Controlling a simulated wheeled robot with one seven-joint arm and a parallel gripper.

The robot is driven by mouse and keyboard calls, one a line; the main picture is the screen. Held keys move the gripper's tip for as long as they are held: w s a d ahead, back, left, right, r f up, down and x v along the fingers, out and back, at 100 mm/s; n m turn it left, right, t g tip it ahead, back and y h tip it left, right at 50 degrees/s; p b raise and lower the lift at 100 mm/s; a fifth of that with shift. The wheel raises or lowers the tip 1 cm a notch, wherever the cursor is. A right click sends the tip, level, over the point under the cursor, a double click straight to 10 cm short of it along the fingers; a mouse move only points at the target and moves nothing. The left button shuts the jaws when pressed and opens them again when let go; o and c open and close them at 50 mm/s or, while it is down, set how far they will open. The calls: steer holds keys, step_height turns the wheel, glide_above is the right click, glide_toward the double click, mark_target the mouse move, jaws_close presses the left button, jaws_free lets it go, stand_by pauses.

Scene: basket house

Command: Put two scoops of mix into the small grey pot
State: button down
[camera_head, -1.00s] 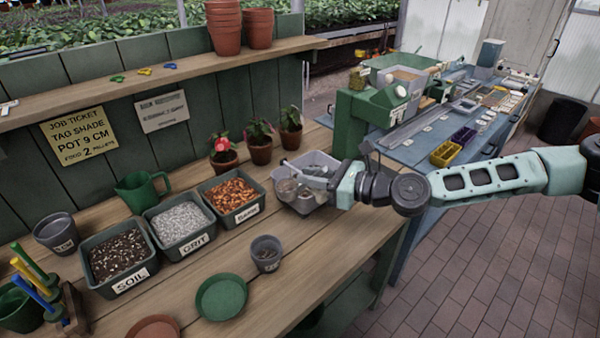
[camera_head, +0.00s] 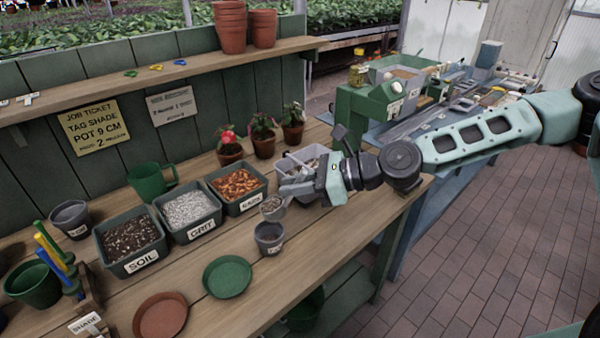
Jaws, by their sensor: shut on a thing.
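The small grey pot (camera_head: 269,242) stands on the bench, right of the green saucer, with a pale label on its front. My gripper (camera_head: 303,188) is shut on a small grey scoop, with its handle between the fingers. The scoop's cup (camera_head: 272,206) hangs just above and behind the pot's rim and seems to hold brownish mix. The grey mix tub (camera_head: 287,165) stands behind my gripper, which hides part of it. Some mix shows inside the tub. What lies inside the pot is too small to tell.
Bins of soil (camera_head: 133,243), grit (camera_head: 190,209) and bark (camera_head: 239,187) stand left of the tub. A larger grey pot (camera_head: 71,219) is far left. A green saucer (camera_head: 227,277) and a terracotta saucer (camera_head: 160,315) lie in front. Potted plants (camera_head: 263,136) stand behind.

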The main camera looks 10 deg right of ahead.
steer(key=shift+w+a+g+h+p, duration=0.3)
steer(key=shift+a+h+p, duration=0.15)
steer(key=shift+a+h, duration=0.35)
steer(key=shift+r+h+p, duration=0.15)
steer(key=shift+h+p, duration=0.25)
steer(key=shift+p, duration=0.35)
steer(key=h+p, duration=0.1)
steer(key=a+p, duration=0.1)
steer(key=shift+w+a+r+g+h+p, duration=0.2)
steer(key=shift+a+g+h+p, duration=0.1)
steer(key=shift+h+p, duration=0.1)
steer(key=shift+w+a+f+g+h+p, duration=0.15)
steer(key=shift+w+a+g+h+p, duration=0.1)
steer(key=shift+a+h+p, duration=0.5)
steer(key=shift+w+a+f+g+h+p, duration=0.1)
steer(key=shift+a+g+h+p, duration=0.15)
steer(key=shift+a+h+p, duration=0.45)
steer(key=shift+d+h, duration=0.2)
steer(key=shift+h, duration=0.15)
steer(key=shift+f, duration=0.1)
